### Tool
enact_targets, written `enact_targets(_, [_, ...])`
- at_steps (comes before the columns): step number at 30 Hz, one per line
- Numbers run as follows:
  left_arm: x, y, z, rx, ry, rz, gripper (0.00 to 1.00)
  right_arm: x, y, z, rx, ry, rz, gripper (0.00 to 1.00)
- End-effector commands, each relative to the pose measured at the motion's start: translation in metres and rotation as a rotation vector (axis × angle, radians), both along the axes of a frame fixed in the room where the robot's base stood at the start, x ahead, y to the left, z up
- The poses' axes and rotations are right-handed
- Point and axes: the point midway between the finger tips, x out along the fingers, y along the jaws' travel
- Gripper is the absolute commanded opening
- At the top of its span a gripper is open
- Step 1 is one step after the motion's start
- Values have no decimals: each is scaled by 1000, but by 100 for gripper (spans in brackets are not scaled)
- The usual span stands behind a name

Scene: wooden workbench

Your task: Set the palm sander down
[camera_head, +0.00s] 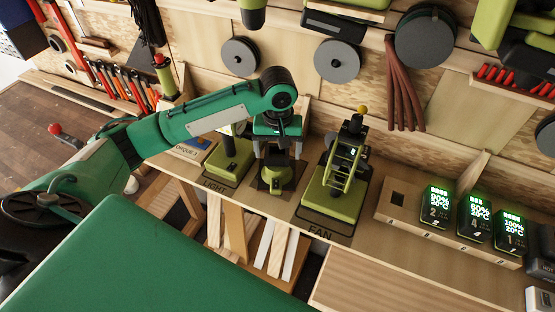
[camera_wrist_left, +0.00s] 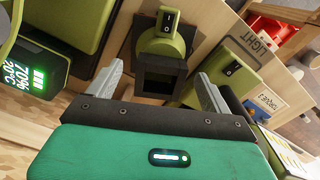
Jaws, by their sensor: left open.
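The palm sander (camera_head: 277,174) is a small olive-green tool with dark parts, standing on a dark mat on the bench shelf between the light and the fan. My left gripper (camera_head: 278,158) is directly above it, pointing down, and hides its upper part. In the left wrist view the sander (camera_wrist_left: 166,47) shows a green body with a black switch and a dark square socket facing the camera. The left gripper's grey fingers (camera_wrist_left: 160,88) are spread apart, one on each side of that socket, with visible gaps. My right gripper is not in view.
The green light (camera_head: 228,160) stands close on the left and the fan (camera_head: 337,185) close on the right. Further right is a holder (camera_head: 400,212) with lit battery packs. Sanding discs (camera_head: 240,56) and hoses (camera_head: 400,95) hang on the wall behind.

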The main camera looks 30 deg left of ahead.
Motion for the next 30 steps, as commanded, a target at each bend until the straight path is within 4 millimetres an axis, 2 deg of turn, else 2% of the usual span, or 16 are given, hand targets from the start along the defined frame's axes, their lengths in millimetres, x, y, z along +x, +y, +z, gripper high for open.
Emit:
enact_targets(1, [1, 0, 8, -1, -8, -2, 83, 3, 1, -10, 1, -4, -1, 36])
enact_targets(4, [1, -1, 33, -2, -8, -2, 83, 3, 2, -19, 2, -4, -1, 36])
enact_targets(7, [1, 0, 56, -1, -7, 0, 83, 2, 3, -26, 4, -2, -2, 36])
enact_targets(9, [1, 1, 67, 2, -5, -1, 83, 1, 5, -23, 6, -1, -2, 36])
enact_targets(18, [0, 0, 82, 0, -1, 0, 83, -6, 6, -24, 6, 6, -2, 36])
enact_targets(30, [0, 0, 82, 0, 0, 0, 83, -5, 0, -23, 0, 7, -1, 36])
